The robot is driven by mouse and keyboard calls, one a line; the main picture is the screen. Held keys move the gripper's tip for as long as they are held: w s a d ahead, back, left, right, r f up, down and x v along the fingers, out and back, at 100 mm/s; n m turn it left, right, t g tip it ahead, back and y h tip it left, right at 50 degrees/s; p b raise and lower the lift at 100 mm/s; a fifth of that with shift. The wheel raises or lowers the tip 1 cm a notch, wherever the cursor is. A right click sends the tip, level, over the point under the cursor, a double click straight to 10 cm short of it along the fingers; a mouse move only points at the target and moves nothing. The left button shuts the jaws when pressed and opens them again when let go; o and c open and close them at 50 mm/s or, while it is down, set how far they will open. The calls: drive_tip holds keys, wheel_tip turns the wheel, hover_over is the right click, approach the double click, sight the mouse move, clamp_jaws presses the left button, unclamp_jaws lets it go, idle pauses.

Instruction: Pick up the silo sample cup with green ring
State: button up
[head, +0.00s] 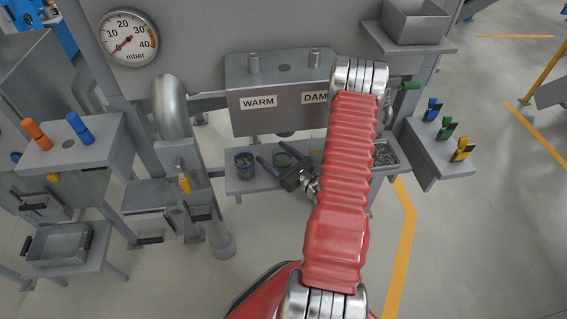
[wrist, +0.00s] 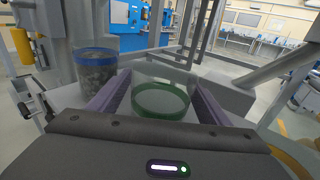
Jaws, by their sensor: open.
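The silo sample cup with green ring (wrist: 160,103) is clear-walled and stands upright on a grey shelf. In the head view the cup (head: 284,154) is partly hidden behind my gripper (head: 270,163). My gripper (wrist: 157,84) is open, with one purple-grey finger on each side of the cup in the wrist view. I see a gap between the cup and each finger. I cannot tell how far down the fingers reach along its wall.
A blue-ringed cup (wrist: 97,68) with grey contents stands just left of my left finger; it also shows in the head view (head: 244,166). A grey box labelled WARM (head: 280,100) overhangs the shelf (head: 250,184). A tray of grey pieces (head: 384,155) is at right.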

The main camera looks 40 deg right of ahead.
drive_tip(key=shift+c, duration=0.3)
drive_tip(key=c, duration=1.1)
